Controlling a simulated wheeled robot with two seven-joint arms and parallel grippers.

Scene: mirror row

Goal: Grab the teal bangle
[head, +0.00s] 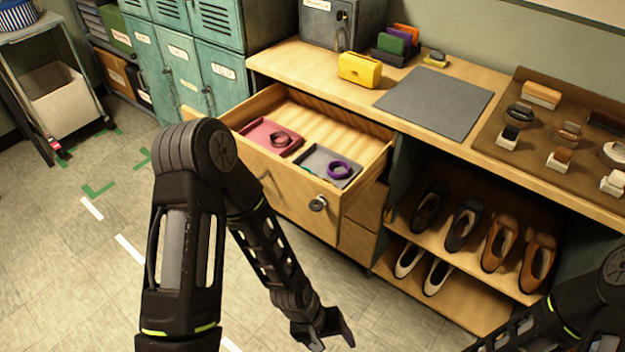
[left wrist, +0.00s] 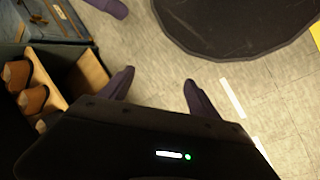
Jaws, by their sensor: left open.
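The open drawer (head: 377,160) holds a pink tray (head: 258,133) and a grey tray (head: 318,158). A small bit of teal (head: 305,169) shows at the near left edge of the grey tray; it may be part of the teal bangle, mostly hidden by the drawer front. A purple bangle (head: 340,170) lies in the grey tray and a dark bangle (head: 280,139) in the pink one. My left gripper (head: 332,342) is open and empty, low in front of the drawer, apart from it; its fingers also show in the left wrist view (left wrist: 159,77). My right gripper is out of the head view.
Shoes (head: 463,226) stand on shelves right of the drawer. The counter above carries a grey mat (head: 435,102), a yellow box (head: 360,70) and a brown display board (head: 525,120). Teal lockers (head: 180,60) stand behind left. The floor (head: 100,270) at left is clear.

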